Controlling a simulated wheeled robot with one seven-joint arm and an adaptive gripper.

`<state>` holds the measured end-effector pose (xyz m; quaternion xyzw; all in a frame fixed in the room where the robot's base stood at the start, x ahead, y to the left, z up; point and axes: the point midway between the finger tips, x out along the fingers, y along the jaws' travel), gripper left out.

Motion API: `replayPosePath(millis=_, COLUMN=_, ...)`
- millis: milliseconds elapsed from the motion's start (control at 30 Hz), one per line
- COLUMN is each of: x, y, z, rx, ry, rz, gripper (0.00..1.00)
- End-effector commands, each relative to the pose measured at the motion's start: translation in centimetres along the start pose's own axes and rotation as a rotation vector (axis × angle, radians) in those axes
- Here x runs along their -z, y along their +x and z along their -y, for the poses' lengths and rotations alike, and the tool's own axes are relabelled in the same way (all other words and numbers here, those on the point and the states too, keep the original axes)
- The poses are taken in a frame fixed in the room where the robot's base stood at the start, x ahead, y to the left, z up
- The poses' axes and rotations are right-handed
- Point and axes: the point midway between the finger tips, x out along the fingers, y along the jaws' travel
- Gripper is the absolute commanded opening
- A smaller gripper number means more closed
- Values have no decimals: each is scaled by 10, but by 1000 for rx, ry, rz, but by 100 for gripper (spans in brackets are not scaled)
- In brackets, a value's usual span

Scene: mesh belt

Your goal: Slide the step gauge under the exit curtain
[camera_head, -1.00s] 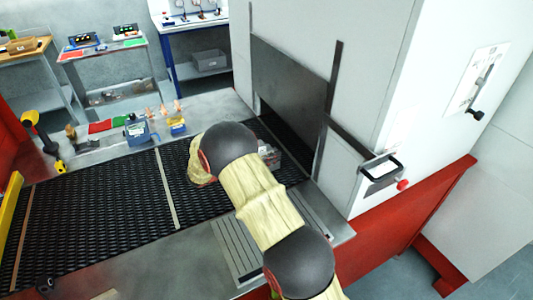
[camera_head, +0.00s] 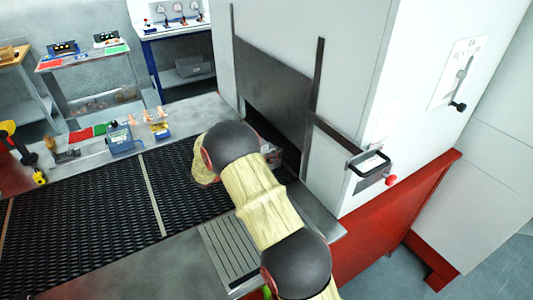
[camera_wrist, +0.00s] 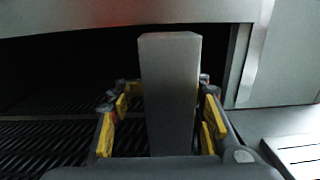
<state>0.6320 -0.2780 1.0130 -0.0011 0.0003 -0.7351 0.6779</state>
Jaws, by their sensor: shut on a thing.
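The step gauge, a plain grey upright-looking block (camera_wrist: 168,75), stands between the yellow-padded fingers of my gripper (camera_wrist: 165,105) in the wrist view. My gripper is shut on it. In the head view my gripper (camera_head: 273,157) shows only in part beside my arm, in front of the opening, and the gauge cannot be made out there. The exit curtain (camera_head: 272,80) is a dark grey panel across the machine's opening. Its lower edge (camera_wrist: 70,22) crosses the top of the wrist view, with a dark gap below. The gauge's top overlaps that gap in the picture.
The black mesh belt (camera_head: 90,220) runs into the opening. A dark post (camera_head: 314,95) and the white cabinet (camera_head: 355,60) bound it on the right. A blue device (camera_head: 121,138) and small parts lie on the ledge behind the belt. A slotted plate (camera_head: 230,250) lies in front.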

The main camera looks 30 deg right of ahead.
Motion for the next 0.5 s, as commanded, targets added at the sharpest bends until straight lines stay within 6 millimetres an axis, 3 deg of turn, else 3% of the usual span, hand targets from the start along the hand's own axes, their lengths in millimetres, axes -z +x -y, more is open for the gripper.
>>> replayPosePath(millis=500, x=0, y=27, z=-1, rx=0, ry=-1, rz=1, gripper=0)
